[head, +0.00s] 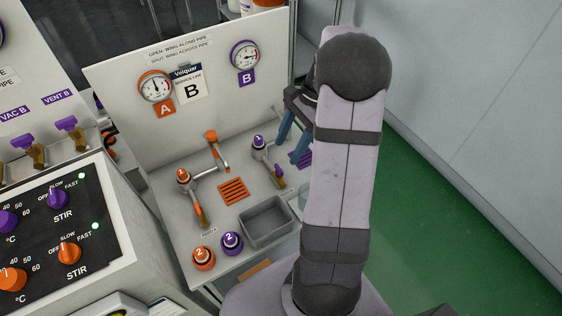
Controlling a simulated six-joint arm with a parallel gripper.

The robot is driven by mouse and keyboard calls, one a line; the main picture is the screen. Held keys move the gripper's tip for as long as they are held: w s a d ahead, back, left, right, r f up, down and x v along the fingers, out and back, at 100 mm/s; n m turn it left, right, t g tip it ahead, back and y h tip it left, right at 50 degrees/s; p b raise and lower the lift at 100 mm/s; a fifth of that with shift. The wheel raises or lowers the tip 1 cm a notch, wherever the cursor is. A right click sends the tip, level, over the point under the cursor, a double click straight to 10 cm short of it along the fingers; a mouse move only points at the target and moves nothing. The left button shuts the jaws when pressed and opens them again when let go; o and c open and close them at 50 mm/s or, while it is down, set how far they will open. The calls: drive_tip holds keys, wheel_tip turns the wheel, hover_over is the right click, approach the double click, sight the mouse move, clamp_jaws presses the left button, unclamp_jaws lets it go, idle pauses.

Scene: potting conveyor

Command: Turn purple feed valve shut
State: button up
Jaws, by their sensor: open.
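The fingers appear clear of the wing. My arm hides the bench to the right.
The sign (180,47) reads open along, shut across. Purple VAC B and VENT B valves (67,124) are far left.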

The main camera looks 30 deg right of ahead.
sight(279, 168)
drive_tip(key=shift+p+x, duration=0.65)
drive_tip(key=shift+x, duration=2.95)
drive_tip(key=shift+d, duration=0.1)
drive_tip(key=c, duration=1)
